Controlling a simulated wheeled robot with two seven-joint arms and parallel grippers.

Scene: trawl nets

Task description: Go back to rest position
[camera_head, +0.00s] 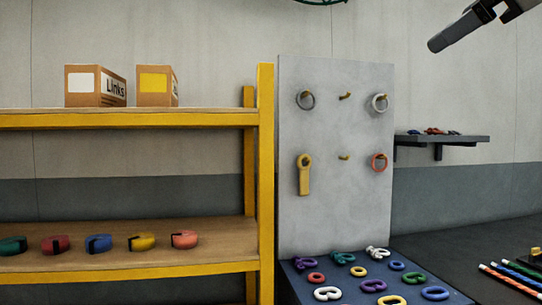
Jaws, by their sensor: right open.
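My right gripper (453,32) hangs in the upper right corner, high above the dark worktop and apart from everything there. Its dark finger points down to the left. It is open, with nothing seen in it; the rest of its arm is cut off by the frame edge. My left gripper is not in view.
A grey peg panel (335,220) holds rings and a yellow link (304,175). Below it, a blue surface (295,290) carries several coloured links. A yellow-framed shelf (264,180) stands left, a small wall shelf (440,140) right. Coloured rods (515,277) lie lower right.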

